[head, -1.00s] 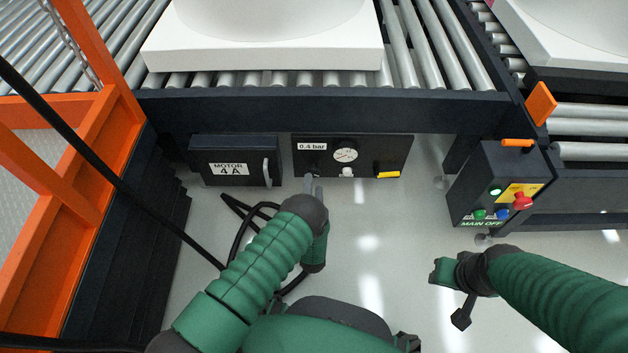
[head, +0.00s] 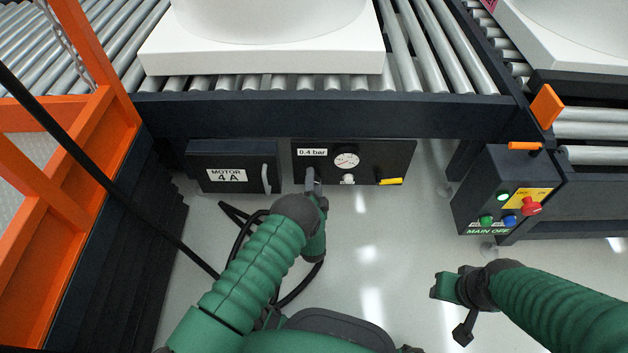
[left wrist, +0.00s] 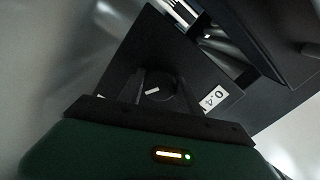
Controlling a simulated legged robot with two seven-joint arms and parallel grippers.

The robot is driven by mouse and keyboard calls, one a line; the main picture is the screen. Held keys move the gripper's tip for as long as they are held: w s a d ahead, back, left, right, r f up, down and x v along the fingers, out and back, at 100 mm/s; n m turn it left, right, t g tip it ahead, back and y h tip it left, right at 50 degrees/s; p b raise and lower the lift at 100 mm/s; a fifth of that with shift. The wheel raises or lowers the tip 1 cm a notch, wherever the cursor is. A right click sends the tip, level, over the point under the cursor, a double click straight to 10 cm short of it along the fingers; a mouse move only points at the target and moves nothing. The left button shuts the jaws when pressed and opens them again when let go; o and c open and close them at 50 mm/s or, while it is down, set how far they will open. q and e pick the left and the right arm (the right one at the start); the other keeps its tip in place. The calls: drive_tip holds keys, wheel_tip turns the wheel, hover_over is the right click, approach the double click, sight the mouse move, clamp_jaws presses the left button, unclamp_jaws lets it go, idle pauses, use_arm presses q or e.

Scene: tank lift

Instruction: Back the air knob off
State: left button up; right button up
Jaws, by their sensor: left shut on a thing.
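The air panel (head: 365,167) is a dark box under the conveyor with a "0.4 bar" label (head: 312,153) and a white round gauge (head: 346,160). My left gripper (head: 311,178) is at the panel's lower left, below the label. In the left wrist view the air knob (left wrist: 152,91) is a dark round knob with a white mark, between the fingers of my left gripper (left wrist: 158,92), which is shut on it. In the head view the gripper hides the knob. My right gripper (head: 440,287) hangs over the floor at lower right; its jaw opening is unclear.
A grey "MOTOR 4 A" box (head: 232,168) is left of the panel. A yellow handle (head: 391,181) and a white fitting (head: 347,180) are on the panel. A control box (head: 500,190) with coloured buttons stands right. A black cable (head: 240,235) loops by my left arm. The floor between is clear.

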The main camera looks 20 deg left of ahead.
use_arm(q)
drive_tip(key=shift+f, duration=0.1)
clamp_jaws()
